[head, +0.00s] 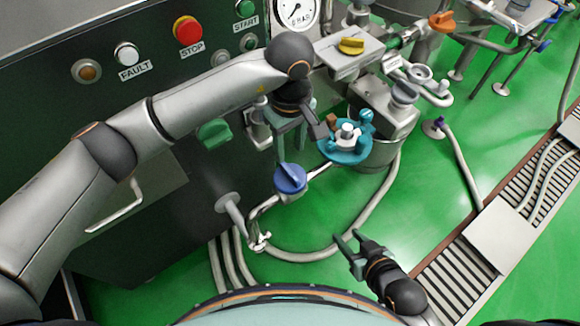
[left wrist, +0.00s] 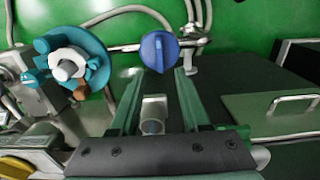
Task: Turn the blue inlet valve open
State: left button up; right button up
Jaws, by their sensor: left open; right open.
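The blue inlet valve (head: 291,178) is a round knob with a raised bar handle, mounted on a pipe in front of the dark cabinet. My left gripper (head: 291,152) is open just above it in the head view, its fingers pointing down toward it. In the left wrist view the blue valve (left wrist: 159,51) lies just beyond the two fingertips (left wrist: 159,74), centred between them; no contact shows. The handle bar runs roughly along the finger direction there. My right gripper (head: 350,240) is open and empty over the green floor, low in the head view.
A teal clamp-ringed fitting (head: 345,146) stands close right of the left gripper. A green knob (head: 214,133) and a steel lever (head: 230,205) project from the cabinet. A yellow-handled valve (head: 351,46) is behind. A hose (head: 320,254) curves across the floor.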

aim_at(290, 172)
pick_arm(q)
notch_tip(290, 172, down, 9)
jog(key=shift+r+b, duration=0.1)
jog(key=shift+b, duration=0.2)
grip_shut()
dwell(0.3)
